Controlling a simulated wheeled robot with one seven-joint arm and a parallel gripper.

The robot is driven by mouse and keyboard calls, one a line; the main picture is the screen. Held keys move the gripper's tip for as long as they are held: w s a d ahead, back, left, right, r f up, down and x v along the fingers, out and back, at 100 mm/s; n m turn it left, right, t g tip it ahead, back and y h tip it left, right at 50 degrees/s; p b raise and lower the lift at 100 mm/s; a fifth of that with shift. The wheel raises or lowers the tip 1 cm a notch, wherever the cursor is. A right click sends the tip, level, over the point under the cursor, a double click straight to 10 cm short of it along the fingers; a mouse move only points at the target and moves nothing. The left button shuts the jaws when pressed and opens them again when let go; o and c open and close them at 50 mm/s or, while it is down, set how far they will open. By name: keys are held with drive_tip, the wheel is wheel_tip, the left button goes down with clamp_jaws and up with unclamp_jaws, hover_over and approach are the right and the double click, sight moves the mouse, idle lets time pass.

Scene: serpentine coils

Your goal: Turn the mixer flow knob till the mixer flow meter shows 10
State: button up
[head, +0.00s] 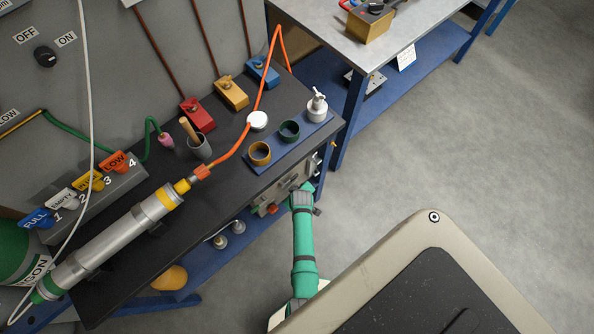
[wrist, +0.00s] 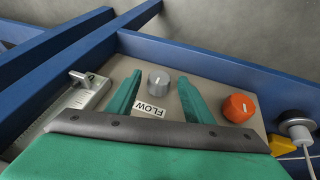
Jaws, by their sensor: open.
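In the wrist view a grey knob (wrist: 158,80) with a pale pointer line stands on a beige panel (wrist: 205,75), beside a white label reading FLOW (wrist: 149,109). My gripper (wrist: 160,88) has its two green fingers apart, one on each side of the grey knob as seen here. Whether they touch it I cannot tell. In the head view my gripper (head: 303,190) is at the beige panel (head: 290,192) under the bench's right edge, and my arm hides part of it. I cannot make out a flow meter reading in either view.
An orange knob (wrist: 240,107) sits right of the grey knob in the wrist view. A grey fitting with a lever (wrist: 82,90) lies to the left, and blue frame beams (wrist: 210,55) run close behind the panel. Open floor (head: 430,150) lies right of the bench.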

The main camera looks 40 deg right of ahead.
drive_tip(key=shift+w+f, duration=0.1)
drive_tip(key=shift+f, duration=0.1)
drive_tip(key=shift+d, duration=0.1)
drive_tip(key=c, duration=1)
drive_tip(key=shift+c, duration=0.2)
drive_tip(key=shift+d+y, duration=0.1)
drive_tip(key=shift+y, duration=0.2)
drive_tip(key=y, duration=0.3)
drive_tip(key=shift+d+r+m, duration=0.15)
drive_tip(key=shift+d+m, duration=0.15)
drive_tip(key=shift+m, duration=0.1)
drive_tip(key=shift+w+d+m+g+y, duration=0.1)
drive_tip(key=shift+m+g+y, duration=0.05)
drive_tip(key=shift+y, duration=0.65)
drive_tip(key=shift+d+m+g+y, duration=0.1)
drive_tip(key=shift+m+g+y, duration=0.05)
drive_tip(key=shift+y, duration=0.65)
drive_tip(key=o, duration=1)
drive_tip(key=shift+a, duration=0.1)
